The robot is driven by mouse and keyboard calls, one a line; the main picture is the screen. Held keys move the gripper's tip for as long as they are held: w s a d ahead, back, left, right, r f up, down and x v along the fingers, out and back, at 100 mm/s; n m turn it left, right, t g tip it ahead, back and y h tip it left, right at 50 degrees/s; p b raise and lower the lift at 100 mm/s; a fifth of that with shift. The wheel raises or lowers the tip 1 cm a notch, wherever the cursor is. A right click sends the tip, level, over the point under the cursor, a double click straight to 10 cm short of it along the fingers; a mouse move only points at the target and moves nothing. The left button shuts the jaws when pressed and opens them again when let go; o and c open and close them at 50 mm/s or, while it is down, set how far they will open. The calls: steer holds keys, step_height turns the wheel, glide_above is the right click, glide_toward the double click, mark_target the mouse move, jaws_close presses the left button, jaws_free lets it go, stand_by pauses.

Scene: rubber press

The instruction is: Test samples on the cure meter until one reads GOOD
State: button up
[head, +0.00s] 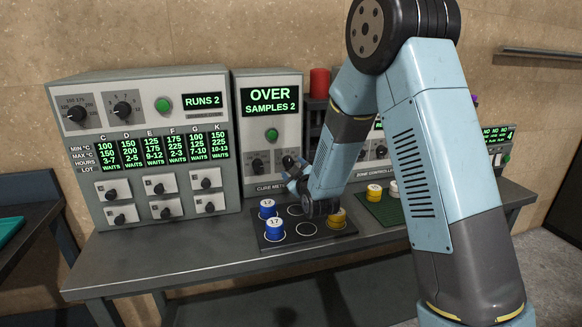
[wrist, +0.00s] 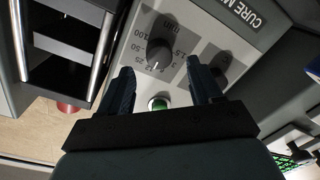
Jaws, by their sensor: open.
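The cure meter (head: 268,95) stands mid-bench, and its display (head: 270,101) reads OVER, SAMPLES 2. Its green button (head: 271,134) is above two dial knobs (head: 257,165). My gripper (head: 292,172) is open and empty, close in front of the meter's lower right face. In the wrist view its fingers frame a dial knob (wrist: 157,56), and the green button (wrist: 158,103) shows between them; contact cannot be told. On a black tray (head: 300,240) stand blue samples marked 12 (head: 267,208) and 17 (head: 275,228), and a yellow sample (head: 337,217). Several tray circles are empty.
A press panel (head: 145,150) reading RUNS 2 stands left on the bench (head: 190,257). A green mat (head: 381,207) with yellow (head: 374,191) and white samples lies right, partly behind my arm. A zone controller (head: 376,170) and a red cylinder (head: 319,83) are behind. The front-left bench is clear.

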steer(key=v, duration=0.9)
steer(key=shift+s, duration=0.15)
